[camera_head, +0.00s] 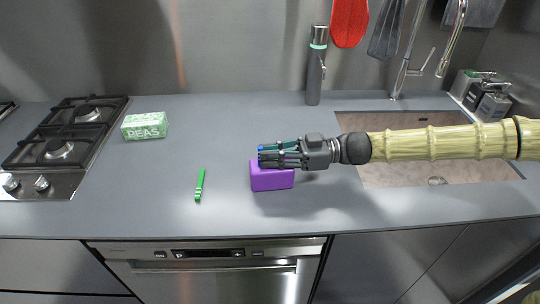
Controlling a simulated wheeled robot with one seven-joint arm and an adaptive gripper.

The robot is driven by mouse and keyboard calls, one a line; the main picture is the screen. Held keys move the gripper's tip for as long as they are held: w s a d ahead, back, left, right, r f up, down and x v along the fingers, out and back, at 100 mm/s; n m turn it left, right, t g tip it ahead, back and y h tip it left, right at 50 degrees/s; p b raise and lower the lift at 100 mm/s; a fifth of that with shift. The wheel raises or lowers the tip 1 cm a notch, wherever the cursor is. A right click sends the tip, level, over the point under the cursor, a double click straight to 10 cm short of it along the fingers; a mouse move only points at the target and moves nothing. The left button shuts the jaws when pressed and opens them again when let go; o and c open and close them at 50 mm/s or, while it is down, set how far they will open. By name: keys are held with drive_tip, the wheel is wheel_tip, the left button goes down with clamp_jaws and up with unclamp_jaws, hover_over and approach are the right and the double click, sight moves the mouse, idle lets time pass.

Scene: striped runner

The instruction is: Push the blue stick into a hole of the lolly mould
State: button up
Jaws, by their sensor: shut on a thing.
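The lolly mould (272,181) is a purple block on the grey counter, near the middle of the head view. My gripper (262,155) is over the top of the mould, reaching in from the right. It is shut on the blue stick (260,148), of which only a small blue end shows at the fingertips. The fingers hide the rest of the stick and much of the mould's top with its holes. I cannot tell whether the stick's lower end is in a hole or above it.
A green peas box (145,126) stands further left, by the gas hob (60,145). A grey bottle (316,70) stands behind, and the sink (440,172) is at the right. The counter's front edge is close.

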drive_tip(key=shift+f, duration=0.1)
drive_tip(key=o, duration=0.8)
drive_tip(key=shift+c, duration=0.2)
drive_tip(key=shift+d, duration=0.1)
drive_tip(key=d, duration=0.8)
drive_tip(key=w+d, duration=0.1)
drive_tip(key=d, duration=0.2)
drive_tip(key=shift+d, duration=0.4)
